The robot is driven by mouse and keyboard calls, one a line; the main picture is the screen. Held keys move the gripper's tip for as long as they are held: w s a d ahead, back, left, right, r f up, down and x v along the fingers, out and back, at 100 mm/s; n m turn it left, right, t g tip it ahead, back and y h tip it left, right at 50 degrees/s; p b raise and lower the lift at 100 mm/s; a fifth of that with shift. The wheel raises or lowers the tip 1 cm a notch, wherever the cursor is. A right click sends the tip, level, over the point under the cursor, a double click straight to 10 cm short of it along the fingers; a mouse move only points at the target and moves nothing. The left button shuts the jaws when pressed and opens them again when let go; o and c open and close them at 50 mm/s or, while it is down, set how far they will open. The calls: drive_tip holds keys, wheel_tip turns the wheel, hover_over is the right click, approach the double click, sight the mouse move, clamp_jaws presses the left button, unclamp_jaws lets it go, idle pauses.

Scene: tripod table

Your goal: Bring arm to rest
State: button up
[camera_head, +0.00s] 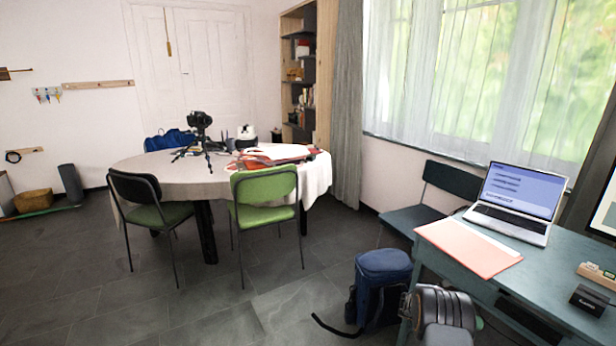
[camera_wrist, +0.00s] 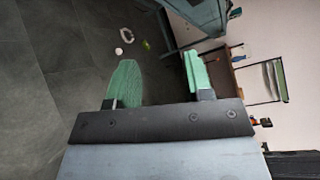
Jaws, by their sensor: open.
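My gripper (camera_wrist: 160,80) shows in the wrist view with its two green fingers spread apart. It is open, with nothing between the fingers. It hangs over dark grey floor, and the picture is turned on its side. In the head view, dark rounded arm links of mine (camera_head: 440,308) show at the bottom, beside the blue-green desk (camera_head: 455,262).
A blue backpack (camera_head: 383,279) stands on the floor close left of my arm. A laptop (camera_head: 513,200) and a pink folder (camera_head: 468,246) lie on the desk, with a chair (camera_head: 445,190) behind. A round table (camera_head: 165,172) stands farther left. The floor between is clear.

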drive_tip(key=s+a+f+m+g+y, duration=0.1)
drive_tip(key=s+a+f+m+y, duration=0.1)
drive_tip(key=s+a+m+y, duration=0.4)
drive_tip(key=s+a+r+m+t+y+p, duration=0.1)
drive_tip(key=s+a+r+m+y+p, duration=0.25)
drive_tip(key=a+r+m, duration=0.65)
drive_tip(key=s+a+r+m+t+y+p, duration=0.2)
drive_tip(key=a+r, duration=0.4)
drive_tip(key=r, duration=0.3)
drive_tip(key=s+a+r+m+t+y+p, duration=0.2)
drive_tip(key=s+a+r+m+t+p, duration=0.2)
drive_tip(key=r, duration=0.5)
drive_tip(key=s+a+r+m+t+y+p, duration=0.2)
drive_tip(key=s+a+r+m+p, duration=0.3)
drive_tip(key=r, duration=0.4)
drive_tip(key=a+t+p, duration=0.1)
drive_tip(key=a, duration=0.1)
drive_tip(key=shift+s+a+r+m, duration=0.15)
drive_tip(key=shift+s+a+m, duration=0.1)
drive_tip(key=shift+a+m, duration=0.05)
